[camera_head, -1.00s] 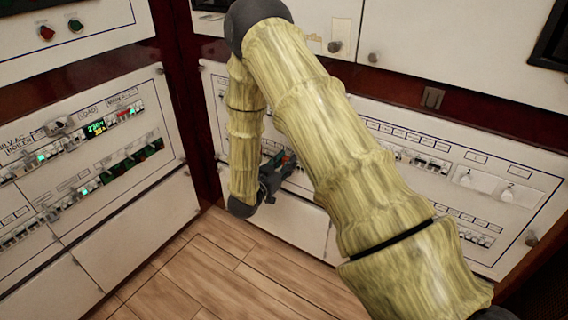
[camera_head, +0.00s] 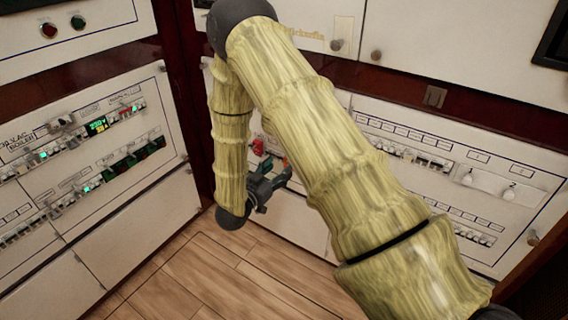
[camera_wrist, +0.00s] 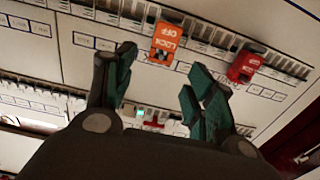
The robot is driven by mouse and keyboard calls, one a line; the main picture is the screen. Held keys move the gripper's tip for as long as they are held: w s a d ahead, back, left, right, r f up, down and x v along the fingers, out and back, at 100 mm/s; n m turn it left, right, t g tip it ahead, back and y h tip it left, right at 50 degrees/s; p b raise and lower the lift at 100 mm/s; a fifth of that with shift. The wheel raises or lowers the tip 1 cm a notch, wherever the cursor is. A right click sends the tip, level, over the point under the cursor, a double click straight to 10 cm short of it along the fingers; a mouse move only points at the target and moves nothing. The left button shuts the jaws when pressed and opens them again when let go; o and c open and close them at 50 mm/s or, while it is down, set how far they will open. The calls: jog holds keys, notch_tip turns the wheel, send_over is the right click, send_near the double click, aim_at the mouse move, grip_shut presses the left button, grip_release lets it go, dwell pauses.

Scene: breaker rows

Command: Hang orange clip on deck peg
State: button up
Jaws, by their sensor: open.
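The orange clip (camera_wrist: 167,42), marked LOCK OFF, sits on a breaker row in the wrist view. A small orange patch above my gripper in the head view appears to be the same clip (camera_head: 285,161). My gripper (camera_wrist: 160,78) is open and empty, its two dark green-padded fingers spread below the clip in the picture and apart from it. In the head view my gripper (camera_head: 279,182) is low in front of the back-right panel, partly beside my own forearm. I cannot make out the deck peg in either view.
A red clip (camera_wrist: 246,65) sits on the breaker row to the right of the orange one; it also shows in the head view (camera_head: 258,147). A second panel with breakers (camera_head: 90,165) stands at the left. The wooden floor (camera_head: 230,275) is clear.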

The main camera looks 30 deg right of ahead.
jog(key=v, duration=0.6)
jog(key=shift+f, duration=0.15)
dwell(0.8)
jog(key=s+a+f+n+y, duration=0.35)
jog(key=s+f+y, duration=0.25)
jog(key=f, duration=0.5)
jog(key=s+a+f+n+y, duration=0.3)
jog(key=s+f+n+y, duration=0.25)
jog(key=f, duration=0.45)
jog(key=s+a+f+n+g+y, duration=0.1)
jog(key=s+a+f+g+y, duration=0.1)
jog(key=s, duration=0.6)
jog(key=s+a+f+n+g+y, duration=0.2)
jog(key=s+a+g, duration=0.1)
jog(key=s, duration=0.6)
jog(key=s+a+f+n+g+y, duration=0.1)
jog(key=s+a+f+g, duration=0.1)
jog(key=s, duration=0.6)
notch_tip(320, 180, up, 27)
jog(key=p, duration=2.7)
jog(key=shift+d+f+p, duration=0.15)
jog(key=shift+f+p, duration=0.05)
jog(key=shift+p, duration=0.1)
